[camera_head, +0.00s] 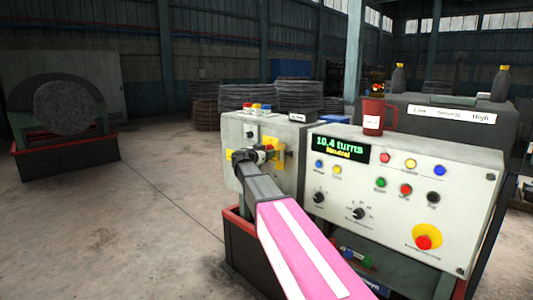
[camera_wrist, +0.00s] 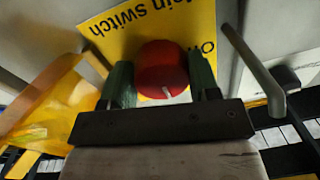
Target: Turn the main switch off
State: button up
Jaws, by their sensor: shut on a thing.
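The main switch is a red round knob (camera_wrist: 162,68) on a yellow plate (camera_wrist: 150,22) lettered "Main switch", which appears upside down in the wrist view. A short white mark shows on the knob near its lower edge. Part of a label beginning with "O" shows at the plate's right. My gripper (camera_wrist: 163,84) has its two dark green fingers on either side of the knob, shut on it. In the head view my gripper (camera_head: 262,153) is at the yellow plate (camera_head: 275,158) on the left grey box, and the knob is mostly hidden by it.
A control panel (camera_head: 400,190) with a display reading "10.4 turns Neutral", buttons and an emergency stop (camera_head: 424,242) stands right of my arm. A red mug (camera_head: 373,117) sits on top. In the wrist view a bent grey lever (camera_wrist: 258,72) is close to the right finger.

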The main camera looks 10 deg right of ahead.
jog(key=n, duration=0.4)
jog(key=shift+s+g, duration=0.1)
jog(key=shift+g, duration=0.2)
jog(key=n, duration=0.4)
jog(key=shift+r+n, duration=0.1)
jog(key=shift+n, duration=0.3)
jog(key=n, duration=0.4)
jog(key=shift+g, duration=0.3)
jog(key=shift+r+n, duration=0.1)
jog(key=shift+n, duration=1.8)
jog(key=o, duration=0.9)
jog(key=shift+s, duration=0.1)
